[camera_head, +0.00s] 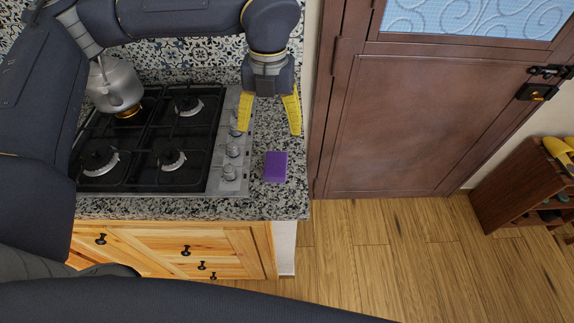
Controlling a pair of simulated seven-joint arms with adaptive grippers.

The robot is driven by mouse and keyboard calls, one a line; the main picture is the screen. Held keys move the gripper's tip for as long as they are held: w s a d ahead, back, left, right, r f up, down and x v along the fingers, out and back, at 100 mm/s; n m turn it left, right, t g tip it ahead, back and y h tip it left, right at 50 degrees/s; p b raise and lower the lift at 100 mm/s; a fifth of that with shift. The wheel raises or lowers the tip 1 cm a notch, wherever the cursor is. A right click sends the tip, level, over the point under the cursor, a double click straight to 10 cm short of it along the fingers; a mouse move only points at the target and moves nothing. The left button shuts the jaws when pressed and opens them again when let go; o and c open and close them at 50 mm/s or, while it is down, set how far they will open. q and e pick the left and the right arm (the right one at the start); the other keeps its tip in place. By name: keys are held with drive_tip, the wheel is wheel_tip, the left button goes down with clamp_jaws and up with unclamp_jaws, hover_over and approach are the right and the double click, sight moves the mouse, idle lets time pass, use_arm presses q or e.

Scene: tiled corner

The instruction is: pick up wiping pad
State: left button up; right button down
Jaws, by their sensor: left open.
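The wiping pad (275,167) is a small purple block. It lies on the speckled granite counter (264,206), right of the stove's knobs. My left gripper (268,131) has yellow fingers and points down the picture toward the pad. Its fingers are spread wide with nothing between them. In the picture the fingertips end a little above the pad, apart from it. How high the gripper is over the counter is hard to tell. My right gripper is not in view.
A black gas stove (172,159) with knobs (229,172) on its right side is just left of the pad. A metal kettle (114,84) stands on its back left burner. A brown door (420,125) and a shoe rack (515,180) are at the right.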

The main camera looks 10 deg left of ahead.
sight(276, 160)
use_arm(q)
drive_tip(key=shift+t, duration=0.4)
drive_tip(key=f, duration=0.5)
drive_tip(key=w+f, duration=0.1)
drive_tip(key=f, duration=1)
drive_tip(key=shift+w+d+f, duration=0.1)
drive_tip(key=shift+w+f, duration=0.1)
drive_tip(key=shift+w, duration=0.15)
drive_tip(key=c, duration=1.1)
drive_tip(key=shift+c, duration=0.2)
drive_tip(key=shift+r, duration=0.1)
wheel_tip(276, 160, up, 20)
